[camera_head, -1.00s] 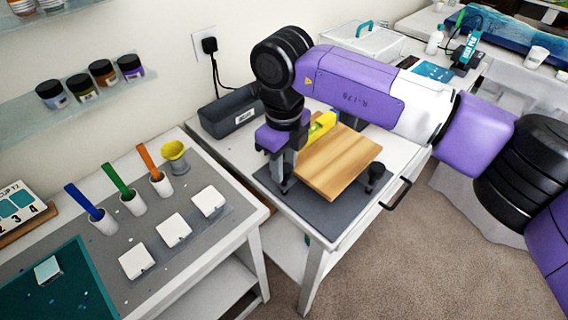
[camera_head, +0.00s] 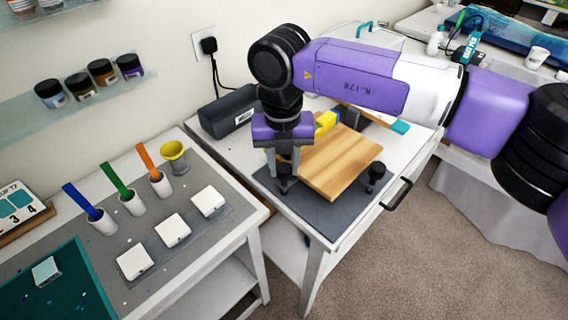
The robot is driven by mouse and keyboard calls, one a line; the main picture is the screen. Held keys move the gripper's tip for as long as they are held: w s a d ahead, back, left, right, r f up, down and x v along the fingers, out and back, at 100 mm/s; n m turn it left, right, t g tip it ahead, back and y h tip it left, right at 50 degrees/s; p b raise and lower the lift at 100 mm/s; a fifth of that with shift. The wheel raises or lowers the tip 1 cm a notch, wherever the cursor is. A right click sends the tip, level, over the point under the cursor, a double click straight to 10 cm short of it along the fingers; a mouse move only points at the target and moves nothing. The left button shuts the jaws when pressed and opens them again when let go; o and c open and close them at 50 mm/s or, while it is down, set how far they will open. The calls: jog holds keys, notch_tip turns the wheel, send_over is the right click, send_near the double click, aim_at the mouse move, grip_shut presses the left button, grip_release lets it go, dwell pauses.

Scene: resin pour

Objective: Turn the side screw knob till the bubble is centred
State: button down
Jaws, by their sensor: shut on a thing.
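A wooden board (camera_head: 345,165) sits on a dark grey base plate (camera_head: 321,210) on the white table. A yellow spirit level (camera_head: 326,122) lies on the board's far left part, partly hidden behind my gripper; its bubble cannot be made out. My gripper (camera_head: 284,176) points straight down at the board's left side. It is shut on a black screw knob (camera_head: 284,187), which is mostly hidden between the fingers. Another black knob (camera_head: 376,171) stands free at the board's right corner.
A dark grey box (camera_head: 229,112) stands behind my gripper on the left. A black handle (camera_head: 397,194) sticks out at the table's right edge. The left table holds white blocks (camera_head: 173,229), cups with coloured sticks and a yellow funnel cup (camera_head: 174,156).

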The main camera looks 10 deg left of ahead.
aim_at(282, 168)
jog(key=shift+s+f+m, duration=0.15)
jog(key=shift+f+m, duration=0.15)
jog(key=shift+m, duration=0.3)
jog(key=c, duration=1)
grip_release()
jog(key=shift+a, duration=0.1)
jog(key=shift+r, duration=0.15)
jog(key=shift+r, duration=0.5)
notch_tip(282, 168, up, 7)
jog(key=shift+f+b, duration=0.15)
jog(key=shift+b, duration=0.45)
jog(key=shift+a, duration=0.1)
